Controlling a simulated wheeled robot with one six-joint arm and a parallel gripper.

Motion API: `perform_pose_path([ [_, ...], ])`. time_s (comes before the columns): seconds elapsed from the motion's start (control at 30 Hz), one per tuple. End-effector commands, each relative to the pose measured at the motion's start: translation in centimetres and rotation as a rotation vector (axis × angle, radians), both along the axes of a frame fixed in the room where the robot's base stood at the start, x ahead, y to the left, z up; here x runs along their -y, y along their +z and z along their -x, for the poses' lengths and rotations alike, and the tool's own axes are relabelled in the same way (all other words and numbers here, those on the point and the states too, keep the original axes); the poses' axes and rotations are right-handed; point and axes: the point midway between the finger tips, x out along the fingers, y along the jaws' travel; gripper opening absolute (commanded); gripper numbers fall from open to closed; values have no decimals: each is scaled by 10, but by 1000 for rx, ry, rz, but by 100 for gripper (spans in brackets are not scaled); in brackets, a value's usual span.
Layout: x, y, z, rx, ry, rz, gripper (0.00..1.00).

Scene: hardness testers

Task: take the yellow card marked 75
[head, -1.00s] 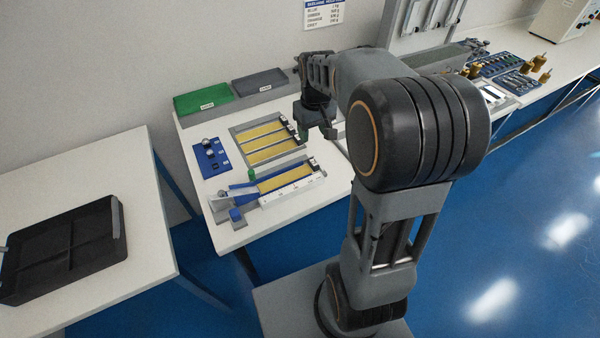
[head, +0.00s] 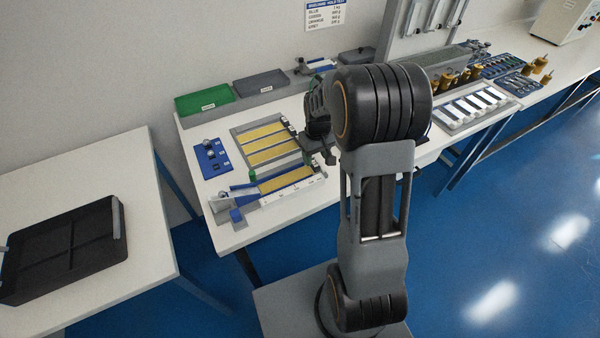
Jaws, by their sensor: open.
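Three long yellow cards lie side by side in a grey tray (head: 241,131) on the white bench; the middle yellow card (head: 268,142) is one of them. Small end tags show at their right ends, too small to read, so I cannot tell which is marked 75. Another yellow strip (head: 285,179) lies in a blue and white fixture (head: 292,191) in front of the tray. My gripper (head: 328,157) is open, just right of the tray's right end and apart from the cards. My arm partly hides it.
A green bin (head: 205,99) and a dark grey bin (head: 260,83) stand behind. A blue plate with small knobs (head: 212,158) lies left of the tray. A black tray (head: 65,250) is on the left table. A white-slotted rack (head: 472,108) stands right of my arm.

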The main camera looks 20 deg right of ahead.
Motion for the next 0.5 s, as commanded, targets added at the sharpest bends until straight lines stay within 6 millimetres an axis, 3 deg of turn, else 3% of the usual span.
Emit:
perform_pose_path([
  [0.2,-1,-27,0,-2,0,-1,53],
  [0.5,-1,-34,0,1,0,0,53],
])
